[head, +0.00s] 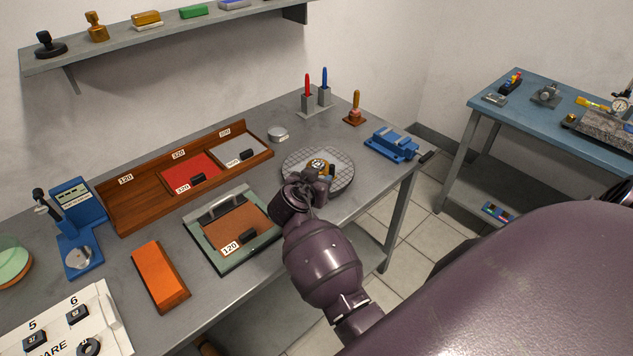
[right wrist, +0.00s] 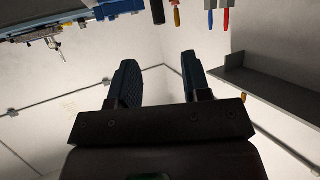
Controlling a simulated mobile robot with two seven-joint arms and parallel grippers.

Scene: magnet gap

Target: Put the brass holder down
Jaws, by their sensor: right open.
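A small brass-coloured piece with a pale, dark-marked top, which looks like the brass holder (head: 326,169), is at the round grey gridded plate (head: 345,184) on the workbench. My right gripper (head: 318,186) is right in front of it and hides part of it. I cannot tell from the head view whether they touch. In the right wrist view my right gripper's (right wrist: 162,82) two dark fingers stand apart with nothing visible between them, and the holder does not show there. My left gripper is not in view.
A blue vise (head: 393,146) stands right of the plate. A green-framed tray marked 120 (head: 215,262) and an orange block (head: 160,276) lie to the left. A wooden rack (head: 140,210) runs along the back. A blue table (head: 560,125) stands apart at right.

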